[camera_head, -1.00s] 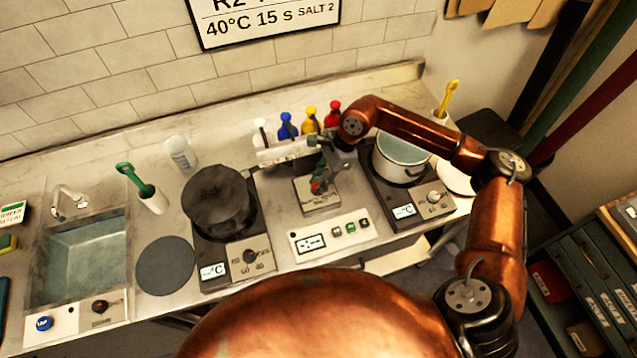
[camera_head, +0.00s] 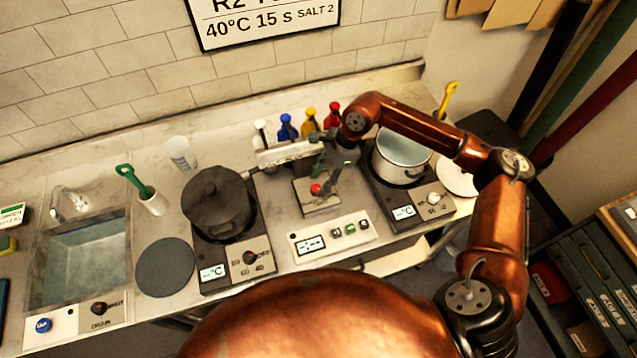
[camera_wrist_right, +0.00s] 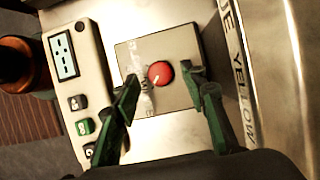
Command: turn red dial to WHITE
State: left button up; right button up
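The red dial (camera_head: 316,188) sits on a square metal plate (camera_head: 330,204) in the middle of the counter. In the right wrist view the red dial (camera_wrist_right: 160,74) has a pale pointer mark, and its plate (camera_wrist_right: 190,96) has blurred lettering left of the dial. My right gripper (camera_head: 324,180) is over the dial. In the wrist view its green fingers (camera_wrist_right: 160,80) are spread apart, one on each side of the dial, with gaps visible; the height above the plate is hard to judge. Words ending "UE" and "YELLOW" show on the strip at right. My left gripper is not in view.
A dark pot (camera_head: 216,205) on a hotplate stands to the left and a light pot (camera_head: 401,158) to the right. Several coloured bottles (camera_head: 309,122) stand behind. A white control box (camera_head: 332,238) with a display and buttons lies just in front of the plate.

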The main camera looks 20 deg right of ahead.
jog(key=v, duration=1)
jog(key=shift+r, duration=0.25)
